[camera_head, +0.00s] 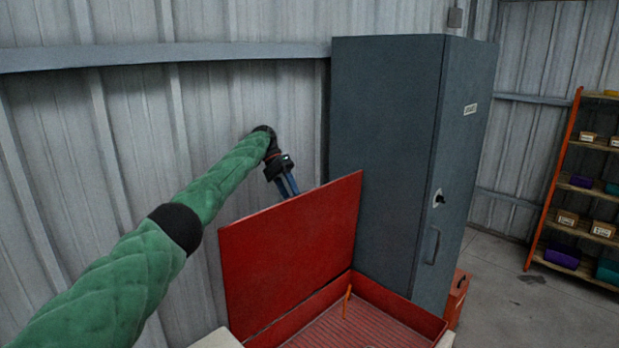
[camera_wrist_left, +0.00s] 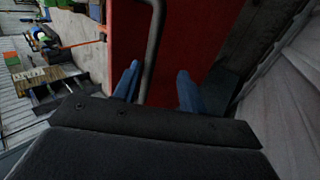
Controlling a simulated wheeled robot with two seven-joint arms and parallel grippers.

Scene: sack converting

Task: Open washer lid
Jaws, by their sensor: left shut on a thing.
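The washer lid (camera_head: 292,255) is a flat red panel. It stands raised and steep at the back of the red washer basin (camera_head: 411,312), whose ribbed inside (camera_head: 365,332) is exposed. My left gripper (camera_head: 287,185) reaches from the left to the lid's top edge, and its blue fingers pass partly behind the lid. In the left wrist view the fingers (camera_wrist_left: 157,82) stand on either side of a grey bar handle (camera_wrist_left: 156,45), in front of the red lid (camera_wrist_left: 190,35). The gripper is shut on the lid's handle; the exact contact is hard to see. My right gripper is out of view.
A tall dark grey cabinet (camera_head: 385,150) stands close right of the lid. A corrugated metal wall (camera_head: 80,180) is close behind my left arm. A small orange rod (camera_head: 347,301) stands in the basin. Shelving with bins (camera_head: 575,190) is far right, beyond clear floor (camera_head: 530,310).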

